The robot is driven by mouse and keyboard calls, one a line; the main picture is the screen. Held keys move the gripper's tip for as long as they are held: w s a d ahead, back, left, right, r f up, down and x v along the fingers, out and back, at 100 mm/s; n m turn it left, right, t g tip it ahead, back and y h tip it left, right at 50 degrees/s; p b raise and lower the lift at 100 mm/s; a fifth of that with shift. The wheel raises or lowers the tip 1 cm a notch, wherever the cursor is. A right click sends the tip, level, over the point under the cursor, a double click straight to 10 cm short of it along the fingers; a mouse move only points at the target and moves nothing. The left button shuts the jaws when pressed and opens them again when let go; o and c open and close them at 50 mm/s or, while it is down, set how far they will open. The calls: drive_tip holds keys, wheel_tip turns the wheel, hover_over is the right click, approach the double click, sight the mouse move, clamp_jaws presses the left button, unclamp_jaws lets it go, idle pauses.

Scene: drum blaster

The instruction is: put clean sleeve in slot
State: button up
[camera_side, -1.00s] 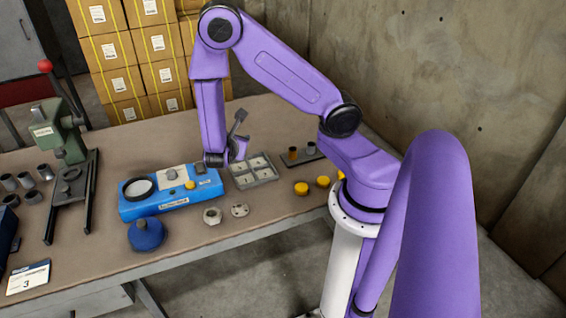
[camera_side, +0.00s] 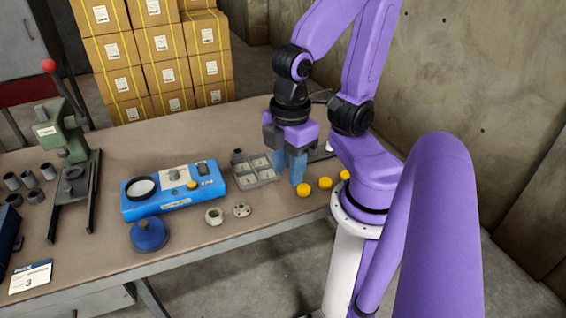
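My gripper (camera_side: 288,172) points down at the right part of the bench, with its two blue fingers a little apart. It is just right of a grey tray (camera_side: 268,181) with square compartments. The fingers cover the spot where a small plate with a brownish sleeve and a grey sleeve stood earlier. I cannot see either sleeve there now, nor whether anything is between the fingers. A small dark cylinder (camera_side: 237,156), perhaps a sleeve, stands at the tray's back left corner. I cannot make out which sleeve is clean or which slot is meant.
A blue device (camera_side: 174,189) with a round lens stands left of the tray. A green press (camera_side: 65,135) and grey sleeves (camera_side: 28,179) are far left.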

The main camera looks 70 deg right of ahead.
idle(0.4)
drive_tip(key=w+d+f+n+t+h, duration=0.1)
drive_tip(key=w+f, duration=0.1)
drive_tip(key=w, duration=1)
drive_tip(key=n+h, duration=0.4)
drive_tip(key=n, duration=0.3)
hover_over(237, 151)
drive_tip(key=s+a, duration=0.1)
drive_tip(key=a, duration=0.2)
wheel_tip(237, 151, down, 18)
drive_tip(key=shift+x, duration=3.5)
clamp_jaws()
